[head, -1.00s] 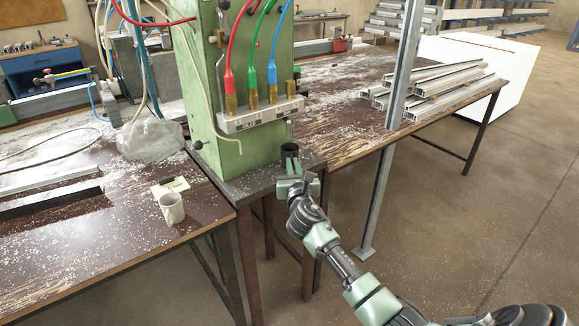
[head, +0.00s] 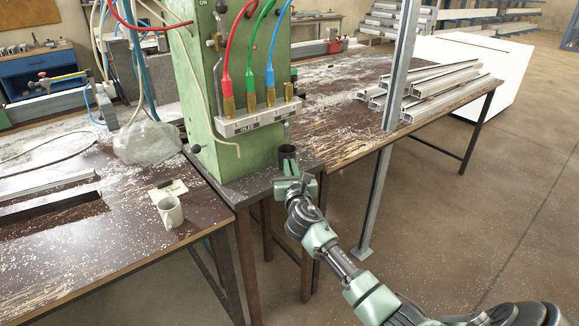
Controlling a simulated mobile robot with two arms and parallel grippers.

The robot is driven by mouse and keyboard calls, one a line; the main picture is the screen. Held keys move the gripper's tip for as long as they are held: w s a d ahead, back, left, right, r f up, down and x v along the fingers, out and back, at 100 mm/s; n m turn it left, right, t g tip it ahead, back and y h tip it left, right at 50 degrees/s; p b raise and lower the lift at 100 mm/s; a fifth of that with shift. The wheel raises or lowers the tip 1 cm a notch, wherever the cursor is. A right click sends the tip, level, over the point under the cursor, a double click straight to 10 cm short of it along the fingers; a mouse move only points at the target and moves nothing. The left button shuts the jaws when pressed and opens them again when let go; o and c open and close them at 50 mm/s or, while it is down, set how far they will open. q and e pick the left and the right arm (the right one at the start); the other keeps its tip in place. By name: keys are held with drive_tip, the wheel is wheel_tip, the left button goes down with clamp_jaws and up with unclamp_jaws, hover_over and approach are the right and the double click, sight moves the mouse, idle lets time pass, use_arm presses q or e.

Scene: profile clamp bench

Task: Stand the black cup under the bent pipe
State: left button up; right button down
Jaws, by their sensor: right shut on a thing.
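The black cup (head: 287,152) is upright, seen near the right side of the green machine. My right gripper (head: 289,174) is shut on it from the near side and covers its lower part. I cannot tell whether the cup touches the dark base plate (head: 262,187) or is just above it. A thin pale bent pipe (head: 204,115) runs down the green machine's left side and bends across its front, with its end turned down left of the cup. The cup is not under that end. My left gripper is not in view.
Red, green and blue hoses drop to brass fittings on a labelled block (head: 258,118). A metal post (head: 385,165) rises at right. The plate's front is bare.

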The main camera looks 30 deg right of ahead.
drive_tip(key=shift+f, duration=0.35)
idle(0.5)
drive_tip(key=c, duration=1.5)
unclamp_jaws()
drive_tip(key=p+v, duration=0.3)
drive_tip(key=v, duration=0.7)
drive_tip(key=shift+p, duration=0.35)
drive_tip(key=shift+f, duration=0.1)
